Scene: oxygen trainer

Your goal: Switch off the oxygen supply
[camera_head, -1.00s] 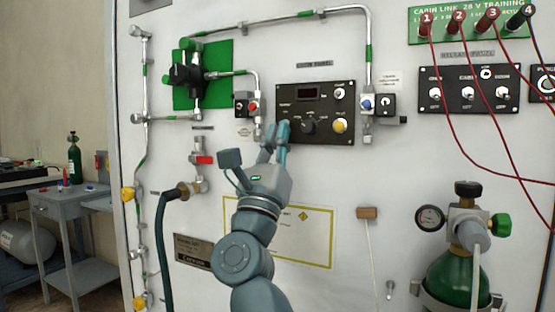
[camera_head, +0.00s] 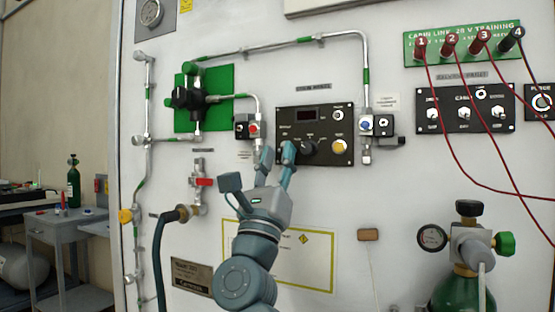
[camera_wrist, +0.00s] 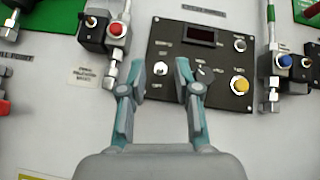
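My gripper (camera_head: 277,155) is open and empty in front of the lower left part of a black control panel (camera_head: 290,117), which has a dark display (camera_head: 307,114). It also shows in the wrist view (camera_wrist: 160,80) with its fingers spread. A round black knob (camera_head: 308,148) on the panel is just right of the right fingertip; contact cannot be told. The panel carries a yellow button (camera_head: 339,146) and a small pale switch (camera_head: 338,115). A small pale control (camera_wrist: 160,68) shows between the fingers in the wrist view. A green-shouldered oxygen cylinder (camera_head: 462,290) has a green valve knob (camera_head: 504,243). Panel lettering is too small to read.
A red-button block (camera_head: 247,127) and a blue-button block (camera_head: 375,125) flank the panel. Pipes run to a black valve (camera_head: 185,97) on a green plate. A red-handled valve (camera_head: 203,182) sits left of my gripper. Red cables (camera_head: 437,120) hang at right.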

